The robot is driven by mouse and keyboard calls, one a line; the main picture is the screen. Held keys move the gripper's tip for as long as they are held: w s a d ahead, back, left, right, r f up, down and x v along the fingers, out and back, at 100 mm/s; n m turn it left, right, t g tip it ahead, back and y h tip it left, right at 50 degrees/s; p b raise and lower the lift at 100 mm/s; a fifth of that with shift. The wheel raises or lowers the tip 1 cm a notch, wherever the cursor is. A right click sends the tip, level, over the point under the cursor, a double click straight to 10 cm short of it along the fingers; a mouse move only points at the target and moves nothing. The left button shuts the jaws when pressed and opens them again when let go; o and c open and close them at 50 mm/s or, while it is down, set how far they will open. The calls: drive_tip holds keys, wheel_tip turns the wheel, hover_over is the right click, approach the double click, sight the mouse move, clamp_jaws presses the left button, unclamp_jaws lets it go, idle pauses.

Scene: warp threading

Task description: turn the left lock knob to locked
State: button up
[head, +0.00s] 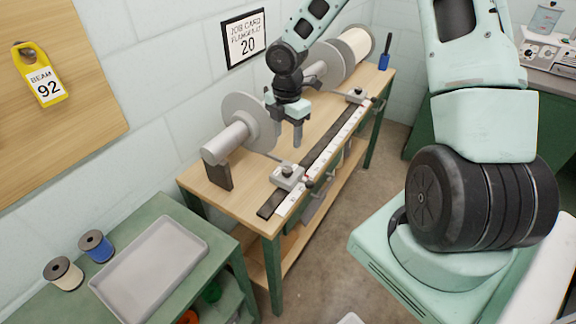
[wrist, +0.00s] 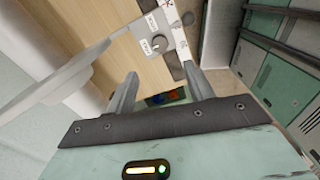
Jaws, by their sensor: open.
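The left lock knob (head: 287,169) sits on a small grey block (head: 291,180) at the near end of the long rail on the wooden bench. My gripper (head: 290,143) is open and points down above the bench, a little above and behind the knob. In the wrist view the two fingers (wrist: 160,72) stand apart with nothing between them, and the knob lies beyond their tips. A second lock knob (head: 358,91) is at the rail's far end.
A roller with a pale round flange (head: 247,118) stands on the bench (head: 190,178) left of my gripper. A dark strip and a white marked rule (head: 322,166) run along the bench front. A grey tray (head: 150,268) and two spools lie on the green table at left.

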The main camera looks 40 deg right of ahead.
sight(287, 169)
wheel_tip(287, 169, down, 12)
drive_tip(key=shift+a+b, duration=0.1)
drive_tip(key=shift+b, duration=0.3)
drive_tip(key=c, duration=1)
